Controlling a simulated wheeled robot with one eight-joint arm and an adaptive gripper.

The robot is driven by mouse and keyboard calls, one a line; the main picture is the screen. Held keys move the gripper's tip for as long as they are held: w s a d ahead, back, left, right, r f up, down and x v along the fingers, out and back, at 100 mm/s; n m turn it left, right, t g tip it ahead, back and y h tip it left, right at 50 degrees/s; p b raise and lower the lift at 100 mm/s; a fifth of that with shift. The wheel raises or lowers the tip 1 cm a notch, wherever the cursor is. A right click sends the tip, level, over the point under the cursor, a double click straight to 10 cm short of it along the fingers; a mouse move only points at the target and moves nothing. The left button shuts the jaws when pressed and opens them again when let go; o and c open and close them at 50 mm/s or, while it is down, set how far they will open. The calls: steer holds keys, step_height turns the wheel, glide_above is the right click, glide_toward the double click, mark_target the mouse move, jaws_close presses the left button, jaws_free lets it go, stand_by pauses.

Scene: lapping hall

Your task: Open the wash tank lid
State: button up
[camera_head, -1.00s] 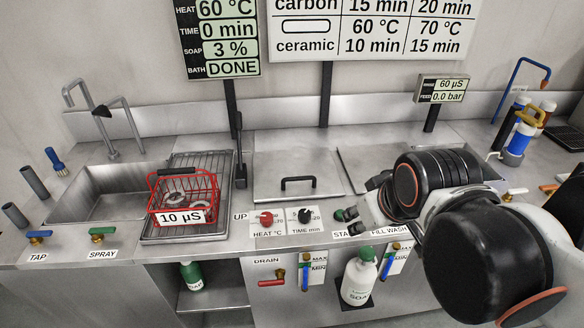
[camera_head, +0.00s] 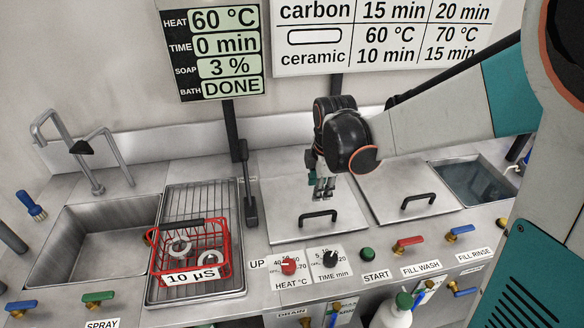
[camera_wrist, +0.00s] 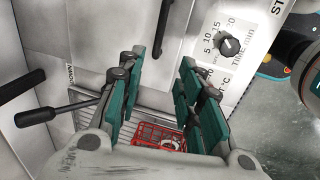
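Two closed steel lids lie side by side in the head view. The left lid (camera_head: 284,205) is behind the heat and time knobs and has a black bar handle (camera_head: 318,216). The right lid (camera_head: 385,172) has a similar handle (camera_head: 418,201). Neither lid carries a readable name. My gripper (camera_head: 322,190) is above the left lid, just behind its handle, apparently not touching it. In the wrist view my gripper (camera_wrist: 160,92) has its green-padded fingers spread and empty. A dark handle bar (camera_wrist: 162,28) shows above and between them.
A red basket (camera_head: 190,250) with rings stands on the rack left of the lids. A black lever (camera_head: 247,190) rises between rack and left lid. Knobs (camera_head: 289,266) line the front edge. An open water-filled tank (camera_head: 475,182) is at the right, a sink (camera_head: 100,235) at the left.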

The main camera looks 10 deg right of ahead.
mark_target(313, 214)
steer(key=w+f+b, duration=0.1)
steer(key=f, duration=0.3)
steer(key=w+f+b, duration=0.1)
steer(key=f+b, duration=0.1)
steer(key=f, duration=0.3)
steer(key=w+f+b, duration=0.1)
steer(key=f+b, duration=0.1)
steer(key=f, duration=0.2)
steer(key=shift+f, duration=0.4)
jaws_close()
